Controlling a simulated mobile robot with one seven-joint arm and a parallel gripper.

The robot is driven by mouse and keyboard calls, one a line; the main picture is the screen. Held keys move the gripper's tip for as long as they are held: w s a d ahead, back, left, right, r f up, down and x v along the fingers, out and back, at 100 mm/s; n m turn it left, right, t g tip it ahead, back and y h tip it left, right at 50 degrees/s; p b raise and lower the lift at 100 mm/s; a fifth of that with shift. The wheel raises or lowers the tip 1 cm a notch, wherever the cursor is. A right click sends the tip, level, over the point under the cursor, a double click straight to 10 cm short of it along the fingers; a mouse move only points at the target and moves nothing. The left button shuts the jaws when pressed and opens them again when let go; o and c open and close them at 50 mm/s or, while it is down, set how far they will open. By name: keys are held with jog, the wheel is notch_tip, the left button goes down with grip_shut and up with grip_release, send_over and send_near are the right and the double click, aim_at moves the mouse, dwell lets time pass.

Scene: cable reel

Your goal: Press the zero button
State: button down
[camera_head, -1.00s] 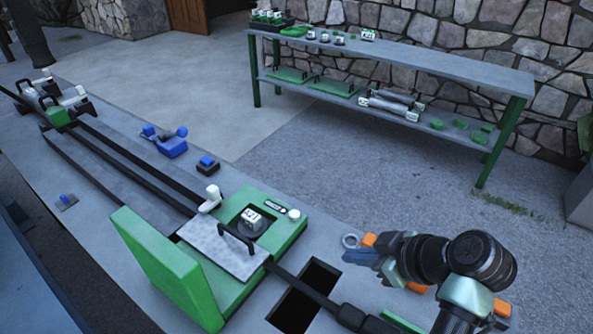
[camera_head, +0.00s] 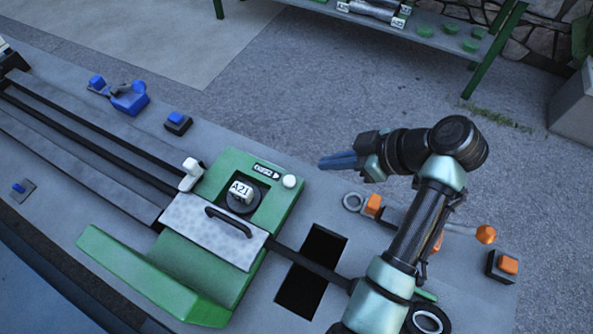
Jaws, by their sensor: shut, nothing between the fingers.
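A green machine (camera_head: 281,215) sits on the grey bench. A round white button (camera_head: 289,181) is at its far right corner, beside a small dark label (camera_head: 266,170) whose arrow points at it; the label's lettering is too small to read surely. My gripper (camera_head: 322,161) has blue fingers, shut and empty. They point left and appear to the right of and slightly above the white button in the picture, apart from it. Nothing hides the button.
A block marked A21 (camera_head: 241,191) sits in the machine's recess, behind a plate with a black handle (camera_head: 229,222). A white lever (camera_head: 191,174) stands left. A dark rectangular opening (camera_head: 312,270), an orange knob (camera_head: 485,234) and an orange button (camera_head: 508,265) lie right.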

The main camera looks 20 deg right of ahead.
send_over(286, 177)
jog(key=s+d, duration=0.2)
notch_tip(286, 177, down, 7)
jog(key=shift+a+f+p, duration=0.1)
jog(key=shift+p, duration=0.35)
notch_tip(286, 177, down, 2)
jog(key=shift+f, duration=0.95)
